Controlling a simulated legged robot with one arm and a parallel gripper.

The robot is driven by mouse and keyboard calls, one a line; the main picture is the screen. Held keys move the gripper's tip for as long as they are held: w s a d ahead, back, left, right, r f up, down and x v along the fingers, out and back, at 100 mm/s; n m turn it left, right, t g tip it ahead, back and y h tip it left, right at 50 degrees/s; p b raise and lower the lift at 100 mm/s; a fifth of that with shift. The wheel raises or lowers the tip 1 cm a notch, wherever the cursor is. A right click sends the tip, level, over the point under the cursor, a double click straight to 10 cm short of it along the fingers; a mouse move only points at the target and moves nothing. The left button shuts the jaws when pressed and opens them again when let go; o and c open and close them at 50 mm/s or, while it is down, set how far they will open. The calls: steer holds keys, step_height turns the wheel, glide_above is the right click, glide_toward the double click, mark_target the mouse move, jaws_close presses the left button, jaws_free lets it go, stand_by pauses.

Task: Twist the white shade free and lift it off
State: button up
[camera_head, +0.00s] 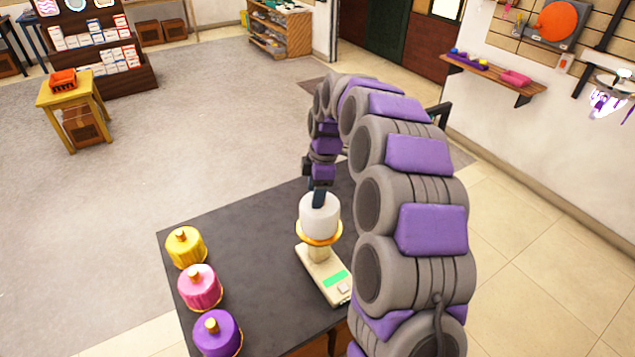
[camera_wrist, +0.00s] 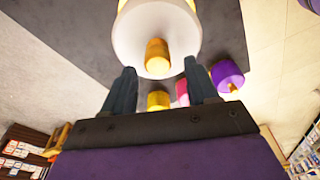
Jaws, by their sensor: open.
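The white shade (camera_head: 320,220) stands upright on a gold ring (camera_head: 319,240) above a cream scale-like stand (camera_head: 322,276) on the dark table. In the wrist view the white shade (camera_wrist: 132,38) shows a gold knob (camera_wrist: 157,55) facing me. My gripper (camera_head: 319,196) is just above the shade's top and hides the knob in the head view. In the wrist view my gripper (camera_wrist: 159,68) is open, with one finger on each side of the knob and a gap to each. I cannot tell whether the fingertips are level with the knob.
Yellow (camera_head: 186,247), pink (camera_head: 200,287) and purple (camera_head: 216,333) shades with gold knobs stand along the dark table's (camera_head: 255,240) left side. The table between them and the stand is clear. A chandelier (camera_head: 608,95) hangs at the far right. A yellow stool (camera_head: 72,95) stands farther back.

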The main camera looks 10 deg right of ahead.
steer(key=shift+d+f, duration=0.2)
steer(key=shift+d, duration=0.95)
steer(key=shift+a, duration=1)
steer(key=c, duration=0.7)
steer(key=shift+d, duration=0.7)
jaws_close()
steer(key=shift+s+a+n+p, duration=0.1)
steer(key=shift+a+n+p, duration=0.2)
steer(key=shift+n, duration=0.4)
steer(key=shift+n+g+p, duration=0.3)
steer(key=shift+n+p, duration=0.05)
steer(key=shift+n, duration=0.85)
steer(key=shift+n+p, duration=0.35)
steer(key=shift+n, duration=0.25)
steer(key=shift+n+g+p, duration=0.3)
steer(key=shift+n+p, duration=0.1)
steer(key=shift+n, duration=0.8)
